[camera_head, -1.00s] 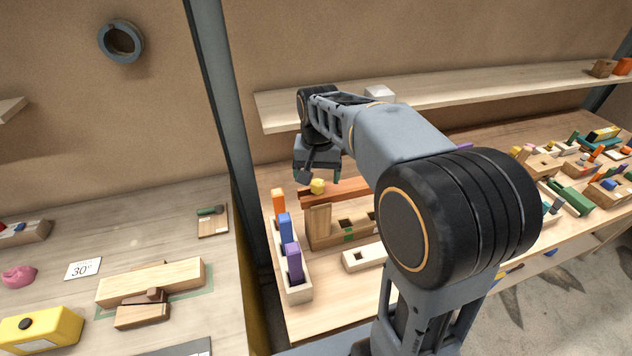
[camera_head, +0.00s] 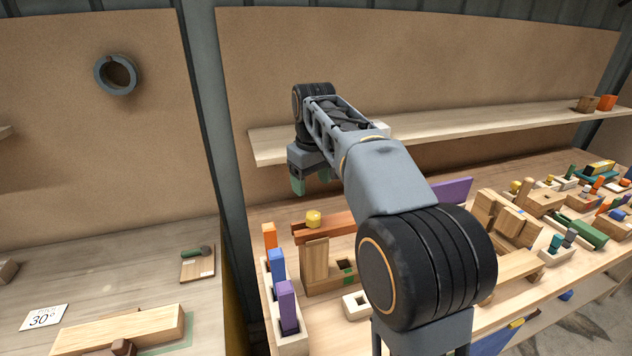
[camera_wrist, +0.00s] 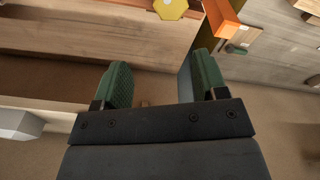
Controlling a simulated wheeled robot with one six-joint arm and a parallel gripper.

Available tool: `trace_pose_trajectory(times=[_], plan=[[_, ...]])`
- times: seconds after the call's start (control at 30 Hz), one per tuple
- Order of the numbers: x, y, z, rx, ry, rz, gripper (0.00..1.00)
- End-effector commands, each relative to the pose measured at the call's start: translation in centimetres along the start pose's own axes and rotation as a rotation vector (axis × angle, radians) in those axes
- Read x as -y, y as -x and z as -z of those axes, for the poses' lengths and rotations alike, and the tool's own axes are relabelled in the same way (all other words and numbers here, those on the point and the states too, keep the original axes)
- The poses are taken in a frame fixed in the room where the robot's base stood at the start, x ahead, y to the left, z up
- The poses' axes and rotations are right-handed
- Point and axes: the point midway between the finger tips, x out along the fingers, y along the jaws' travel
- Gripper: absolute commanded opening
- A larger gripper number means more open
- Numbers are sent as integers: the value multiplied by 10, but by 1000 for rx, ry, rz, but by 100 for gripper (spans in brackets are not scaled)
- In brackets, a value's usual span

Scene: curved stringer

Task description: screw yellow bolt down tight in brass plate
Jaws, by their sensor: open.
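The yellow bolt (camera_head: 313,219) shows its hexagonal head at the left end of a long reddish-brown strip (camera_head: 342,226) in the head view. Its head also shows at the top edge of the wrist view (camera_wrist: 171,8), partly cut off. I cannot make out a separate brass plate, nor whether the head sits flush, as its shank is hidden. My gripper (camera_head: 311,180) hangs above the bolt with a clear gap. In the wrist view my gripper (camera_wrist: 161,70) has its two green fingers wide apart with nothing between them.
A rack at the left holds orange (camera_head: 269,236), blue (camera_head: 276,264) and purple (camera_head: 287,305) blocks. An upright wooden block (camera_head: 314,264) stands in front of the strip. A wall shelf (camera_head: 450,138) runs behind my arm. Several wooden fixtures crowd the right side of the bench.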

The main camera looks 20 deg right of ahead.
Motion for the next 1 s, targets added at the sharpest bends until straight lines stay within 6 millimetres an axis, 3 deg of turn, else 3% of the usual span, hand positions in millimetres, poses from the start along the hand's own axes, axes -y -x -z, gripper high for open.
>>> trace_pose_trajectory(times=[0.3, 0.5, 0.8, 1.0], plan=[[-1, 40, -5, 20, 756, 20, 66], [3, 59, -14, 35, 1116, 51, 66], [6, 57, -21, 50, 1358, 93, 66], [7, 35, -23, 49, 1377, 95, 66]])
